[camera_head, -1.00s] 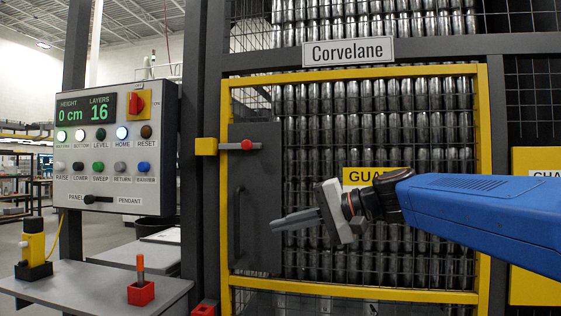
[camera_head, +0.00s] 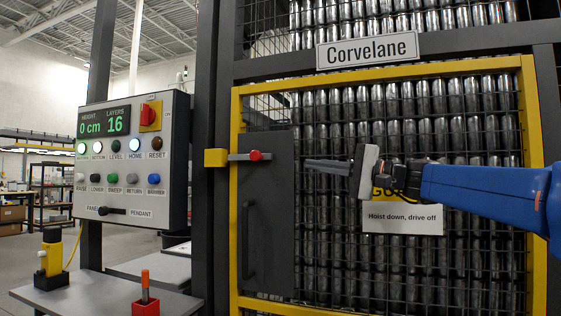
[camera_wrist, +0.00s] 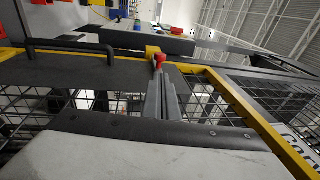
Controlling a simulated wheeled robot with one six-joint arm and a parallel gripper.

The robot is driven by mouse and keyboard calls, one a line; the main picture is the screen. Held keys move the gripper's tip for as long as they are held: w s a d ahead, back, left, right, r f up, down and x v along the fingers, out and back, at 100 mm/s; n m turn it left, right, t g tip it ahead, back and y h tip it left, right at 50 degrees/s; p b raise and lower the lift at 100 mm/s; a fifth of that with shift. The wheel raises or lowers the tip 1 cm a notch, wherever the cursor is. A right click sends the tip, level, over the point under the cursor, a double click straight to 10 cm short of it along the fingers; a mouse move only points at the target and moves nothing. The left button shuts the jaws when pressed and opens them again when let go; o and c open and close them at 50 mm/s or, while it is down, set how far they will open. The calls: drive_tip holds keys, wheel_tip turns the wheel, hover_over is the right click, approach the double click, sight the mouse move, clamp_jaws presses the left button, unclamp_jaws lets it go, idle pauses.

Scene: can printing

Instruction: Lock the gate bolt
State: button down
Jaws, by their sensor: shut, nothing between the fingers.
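The gate bolt (camera_head: 240,157) is a grey bar with a red knob (camera_head: 256,155) on the upper part of the dark gate plate. Its left end meets a yellow block (camera_head: 215,157) on the post; I cannot tell how far it enters. My gripper (camera_head: 307,163) is shut and empty, pointing left toward the red knob, with a gap between in the head view. In the wrist view the fingertips (camera_wrist: 160,78) appear just below the red knob (camera_wrist: 159,59), and the yellow block (camera_wrist: 152,50) shows beyond it. The yellow-framed gate (camera_head: 236,215) stands against the post.
A dark vertical handle (camera_head: 247,240) is on the gate plate below the bolt. A control panel (camera_head: 132,160) is at left, above a grey shelf (camera_head: 85,296) with a red-based orange-topped item (camera_head: 145,300). A sign (camera_head: 402,218) hangs on the mesh.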

sight(260, 157)
drive_tip(key=x, duration=1.4)
drive_tip(key=shift+s, duration=0.1)
